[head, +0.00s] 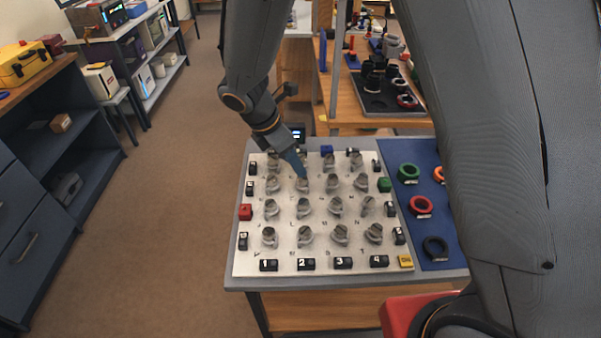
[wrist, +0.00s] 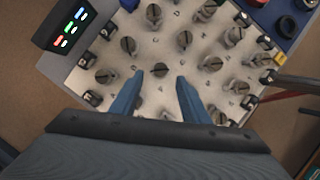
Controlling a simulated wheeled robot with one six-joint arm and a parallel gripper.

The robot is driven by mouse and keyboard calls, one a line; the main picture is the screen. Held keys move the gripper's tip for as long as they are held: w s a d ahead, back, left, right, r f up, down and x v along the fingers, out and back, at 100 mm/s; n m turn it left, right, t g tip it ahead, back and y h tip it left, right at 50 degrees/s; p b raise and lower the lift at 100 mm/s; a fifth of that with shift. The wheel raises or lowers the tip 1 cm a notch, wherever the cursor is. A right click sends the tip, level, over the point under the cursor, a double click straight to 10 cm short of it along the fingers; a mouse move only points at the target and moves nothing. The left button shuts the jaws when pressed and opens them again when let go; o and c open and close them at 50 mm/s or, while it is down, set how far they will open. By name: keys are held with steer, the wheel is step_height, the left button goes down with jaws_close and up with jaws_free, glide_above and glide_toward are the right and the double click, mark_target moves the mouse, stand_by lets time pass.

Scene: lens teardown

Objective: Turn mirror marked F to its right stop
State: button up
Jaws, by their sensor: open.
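A pale metal plate (head: 285,264) carries rows of small round mirror mounts with knobs; the letters beside them are too small for me to make out which is F. My gripper (head: 299,174) is open, its blue fingers pointing down over the second row from the back, close to a mount (head: 302,186) in the second column. In the wrist view my gripper (wrist: 160,88) has its two fingers spread apart, with a slotted mount (wrist: 160,70) just ahead, in line with the gap. The fingers hold nothing. Whether they touch the plate cannot be told.
Neighbouring mounts (wrist: 105,76) stand close on both sides. A small lit display (wrist: 70,30) stands behind. A blue mat (head: 436,263) with coloured rings lies right.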

mark_target(302, 184)
steer(key=p+x, duration=0.1)
steer(key=x, duration=0.5)
steer(key=shift+d+f, duration=0.15)
steer(key=shift+f, duration=0.1)
steer(key=shift+c, duration=0.5)
steer(key=c, duration=1)
steer(key=shift+o, duration=0.2)
